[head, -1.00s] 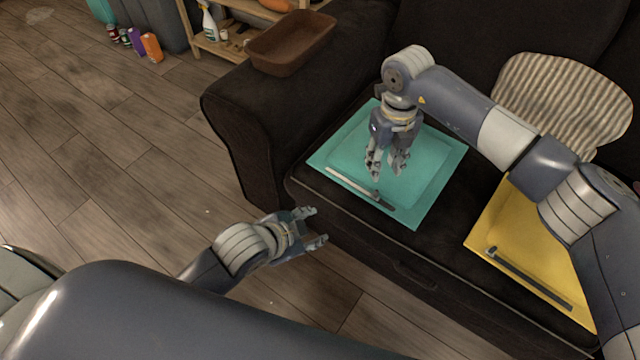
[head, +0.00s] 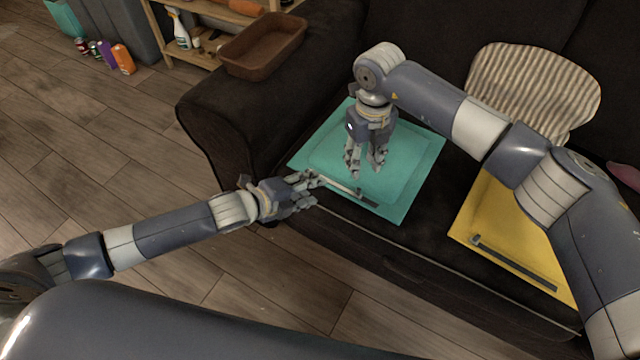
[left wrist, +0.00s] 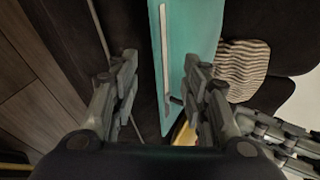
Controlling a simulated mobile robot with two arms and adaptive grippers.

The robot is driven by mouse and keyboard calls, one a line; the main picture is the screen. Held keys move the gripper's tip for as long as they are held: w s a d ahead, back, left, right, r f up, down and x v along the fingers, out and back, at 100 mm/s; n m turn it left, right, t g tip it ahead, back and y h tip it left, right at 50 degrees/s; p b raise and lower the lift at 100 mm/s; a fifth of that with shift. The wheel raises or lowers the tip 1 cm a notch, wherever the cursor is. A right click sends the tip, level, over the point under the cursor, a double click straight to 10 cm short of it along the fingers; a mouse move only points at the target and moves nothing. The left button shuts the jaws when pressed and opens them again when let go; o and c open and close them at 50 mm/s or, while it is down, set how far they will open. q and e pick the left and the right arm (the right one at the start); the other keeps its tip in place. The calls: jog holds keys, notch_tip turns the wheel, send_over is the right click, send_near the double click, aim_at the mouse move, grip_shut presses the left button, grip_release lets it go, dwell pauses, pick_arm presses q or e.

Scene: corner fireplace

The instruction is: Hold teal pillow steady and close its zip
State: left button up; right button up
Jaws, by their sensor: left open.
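The teal pillow (head: 418,180) lies flat on the sofa seat. Its zip (head: 340,186) runs along the front edge, pale on the left and dark near the right end, with a small slider (head: 359,193) where the two meet. My left gripper (head: 312,183) is open and empty at the pillow's front left corner, by the zip's left end. In the left wrist view the zip (left wrist: 164,50) shows between its fingers, with a dark pull tab (left wrist: 176,100). My right gripper (head: 366,170) points down over the pillow's middle, fingers apart; whether it touches the cloth is unclear.
A yellow pillow (head: 505,220) with a dark zip lies to the right, partly behind my right arm. A striped cushion (head: 535,90) leans on the backrest. A brown tray (head: 262,48) sits on the sofa arm (head: 215,100). The floor in front is clear.

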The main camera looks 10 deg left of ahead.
pick_arm(q)
jog(key=x, duration=0.6)
jog(key=shift+w+d+f, duration=0.1)
jog(key=shift+w+f, duration=0.05)
